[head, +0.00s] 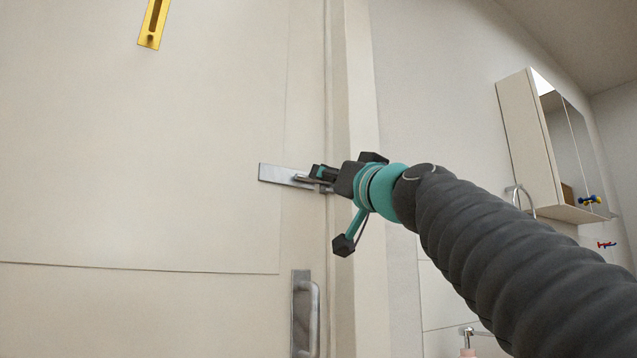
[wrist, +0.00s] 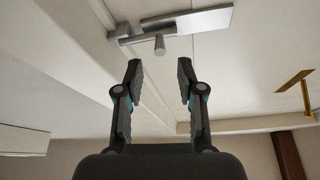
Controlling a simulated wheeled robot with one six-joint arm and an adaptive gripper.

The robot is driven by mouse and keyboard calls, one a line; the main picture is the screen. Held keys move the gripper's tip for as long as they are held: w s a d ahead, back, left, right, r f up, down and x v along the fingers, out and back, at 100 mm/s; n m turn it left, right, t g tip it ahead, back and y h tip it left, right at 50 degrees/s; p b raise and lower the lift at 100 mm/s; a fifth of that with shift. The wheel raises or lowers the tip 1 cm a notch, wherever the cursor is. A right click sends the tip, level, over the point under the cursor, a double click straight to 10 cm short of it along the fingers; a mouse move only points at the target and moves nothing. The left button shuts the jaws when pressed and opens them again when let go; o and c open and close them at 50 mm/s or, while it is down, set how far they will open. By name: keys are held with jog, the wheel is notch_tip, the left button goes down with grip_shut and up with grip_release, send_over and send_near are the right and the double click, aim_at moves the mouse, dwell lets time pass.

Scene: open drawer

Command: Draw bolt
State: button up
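A silver bolt (head: 280,174) is mounted on the cream door (head: 150,200) near its right edge. In the wrist view its plate (wrist: 205,21) runs across the top, with a short round knob (wrist: 159,45) sticking out. My gripper (head: 318,177) is at the bolt's right end in the head view and hides part of it. In the wrist view my gripper (wrist: 158,75) is open, its two fingers apart with nothing between them. The knob lies just beyond the fingertips, roughly centred on the gap. I cannot tell whether a finger touches it.
A silver pull handle (head: 305,315) is on the door below the bolt. A yellow slotted plate (head: 152,25) is higher up on the door. The door frame (head: 352,120) stands right of the bolt. A mirrored wall cabinet (head: 530,140) hangs at the right.

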jog(key=p+x, duration=0.2)
jog(key=x, duration=0.3)
jog(key=shift+a, duration=0.1)
grip_shut()
